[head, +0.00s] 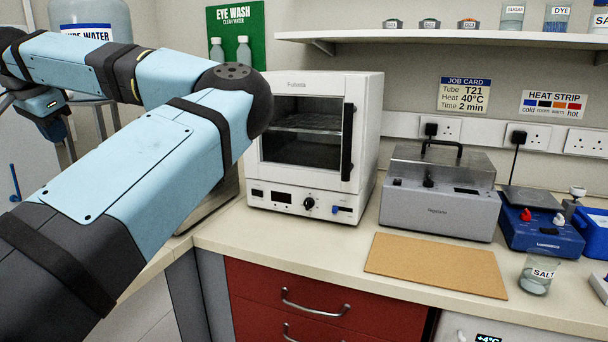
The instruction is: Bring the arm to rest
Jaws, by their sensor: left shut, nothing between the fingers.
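My left arm fills the left side of the head view. Its upper part rises from the lower left to an elbow in front of the white oven, and its forearm folds back to the far left. My right gripper is out of view.
A white oven (262,193) with a closed door stands behind my elbow. Right of it are a grey lidded bath (438,208), a blue device (540,236) and a salt beaker (536,283). A brown mat (436,265) lies bare. Red drawers (330,285) are below. A shelf (430,37) hangs above.

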